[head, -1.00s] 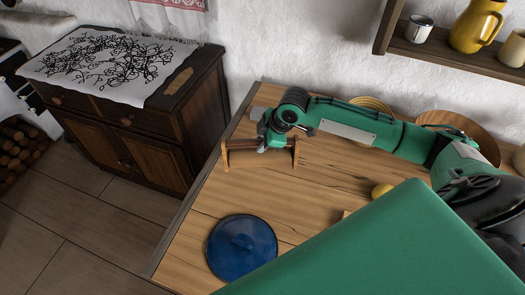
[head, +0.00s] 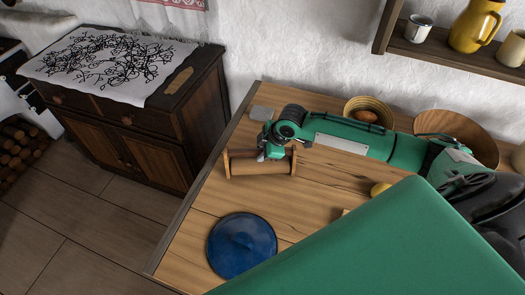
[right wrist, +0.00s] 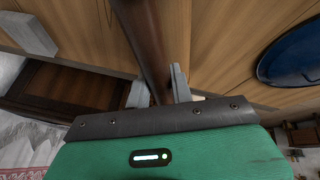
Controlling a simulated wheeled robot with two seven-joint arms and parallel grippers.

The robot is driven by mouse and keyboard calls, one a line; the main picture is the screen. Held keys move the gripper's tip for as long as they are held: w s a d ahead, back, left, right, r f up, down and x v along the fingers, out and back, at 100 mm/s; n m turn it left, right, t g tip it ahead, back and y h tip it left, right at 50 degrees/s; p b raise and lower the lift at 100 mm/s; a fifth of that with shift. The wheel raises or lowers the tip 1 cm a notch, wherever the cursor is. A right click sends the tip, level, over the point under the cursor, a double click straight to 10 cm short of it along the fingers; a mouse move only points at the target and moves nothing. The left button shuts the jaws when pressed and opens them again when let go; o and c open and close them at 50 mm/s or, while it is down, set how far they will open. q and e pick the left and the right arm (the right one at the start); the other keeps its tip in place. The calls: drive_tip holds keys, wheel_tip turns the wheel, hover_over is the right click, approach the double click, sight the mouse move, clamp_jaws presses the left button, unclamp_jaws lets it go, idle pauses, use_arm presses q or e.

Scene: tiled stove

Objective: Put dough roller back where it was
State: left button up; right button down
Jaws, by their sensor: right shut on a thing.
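The dough roller (head: 241,154) is a brown wooden bar at the wooden stand (head: 228,168), which has two upright end pieces on the table top. In the head view the roller lies across, between the end pieces; I cannot tell whether it rests on them. My right gripper (head: 264,155) is over its middle and shut on it. The right wrist view shows the roller (right wrist: 150,45) as a dark brown bar running between the two grey fingers (right wrist: 159,90). Its far end is out of that view. My left gripper is not in view.
A blue lid (head: 241,246) lies nearer on the table (head: 330,195). A flat grey block (head: 262,113) lies behind the stand. A bowl with a brown item (head: 367,116), a wooden bowl (head: 465,130) and a yellow item (head: 380,189) are to the right.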

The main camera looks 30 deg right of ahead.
drive_tip(key=shift+s+f, duration=0.3)
drive_tip(key=shift+f, duration=0.2)
drive_tip(key=c, duration=1.6)
unclamp_jaws()
drive_tip(key=shift+s+f, duration=0.1)
drive_tip(key=shift+f, duration=0.05)
drive_tip(key=o, duration=0.3)
drive_tip(key=shift+f, duration=0.1)
drive_tip(key=shift+o, duration=0.3)
drive_tip(key=shift+w, duration=0.3)
drive_tip(key=shift+r, duration=0.6)
drive_tip(key=b+v, duration=0.1)
drive_tip(key=v, duration=1.1)
drive_tip(key=shift+r, duration=0.3)
drive_tip(key=shift+w+r, duration=0.1)
